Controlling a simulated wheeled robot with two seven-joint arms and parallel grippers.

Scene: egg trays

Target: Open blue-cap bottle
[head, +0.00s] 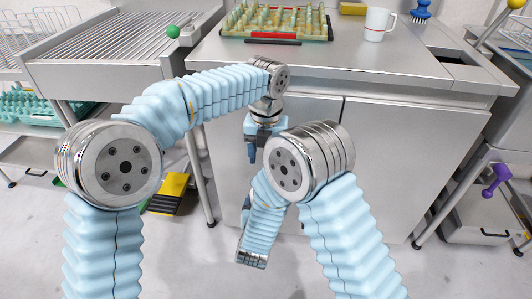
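I see no bottle with a blue cap that I can make out in the head view. My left gripper (257,138) points down in front of the steel cabinet, below the worktop edge. One blue finger shows, and my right arm's elbow hides part of it, so its opening is unclear. My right arm bends down and to the left in front of the cabinet. Its gripper cannot be made out clearly. I see nothing held by either arm.
The steel worktop (340,58) holds an egg tray (235,32), a white mug (376,24), a blue brush-like object (421,10) and a red-and-black strip (273,41). A green ball (173,31) is at the left rack. A yellow-and-black object (168,194) lies on the floor.

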